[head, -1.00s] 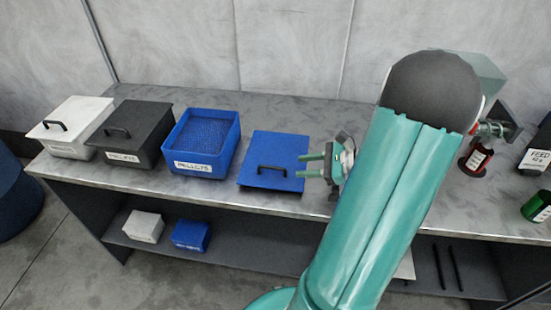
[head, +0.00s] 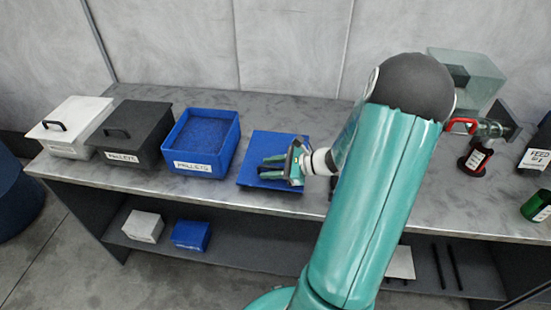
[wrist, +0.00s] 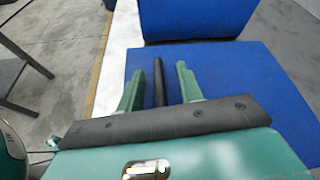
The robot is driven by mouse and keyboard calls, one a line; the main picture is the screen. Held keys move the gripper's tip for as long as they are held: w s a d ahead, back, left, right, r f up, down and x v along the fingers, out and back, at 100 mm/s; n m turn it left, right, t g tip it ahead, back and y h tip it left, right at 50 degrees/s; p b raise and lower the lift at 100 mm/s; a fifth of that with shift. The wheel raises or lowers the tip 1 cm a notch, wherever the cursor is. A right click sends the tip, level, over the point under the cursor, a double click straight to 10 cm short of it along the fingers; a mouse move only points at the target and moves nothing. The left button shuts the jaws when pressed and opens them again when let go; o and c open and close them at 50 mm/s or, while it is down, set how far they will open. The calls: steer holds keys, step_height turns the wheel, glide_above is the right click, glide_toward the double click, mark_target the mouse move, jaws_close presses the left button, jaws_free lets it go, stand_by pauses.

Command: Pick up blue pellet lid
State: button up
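The blue lid (head: 292,144) lies flat on the bench, right of the open blue pellet box (head: 205,145). Its dark handle is mostly hidden by my gripper in the head view. My gripper (head: 270,167) is over the lid, pointing left, with its green fingers apart. In the wrist view the black handle (wrist: 159,84) shows between the two open fingertips (wrist: 160,80), with a gap on both sides. The blue lid (wrist: 240,78) fills the area beneath and to the right. The blue box wall (wrist: 195,18) stands just beyond it.
A dark lidded box (head: 133,133) and a white lidded box (head: 70,127) stand at the left. A red-handled tool (head: 462,126), a glass container (head: 478,75) and a green can (head: 537,206) are on the right. The bench behind the lid is clear.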

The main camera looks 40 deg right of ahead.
jaws_close()
steer(key=shift+r, duration=0.2)
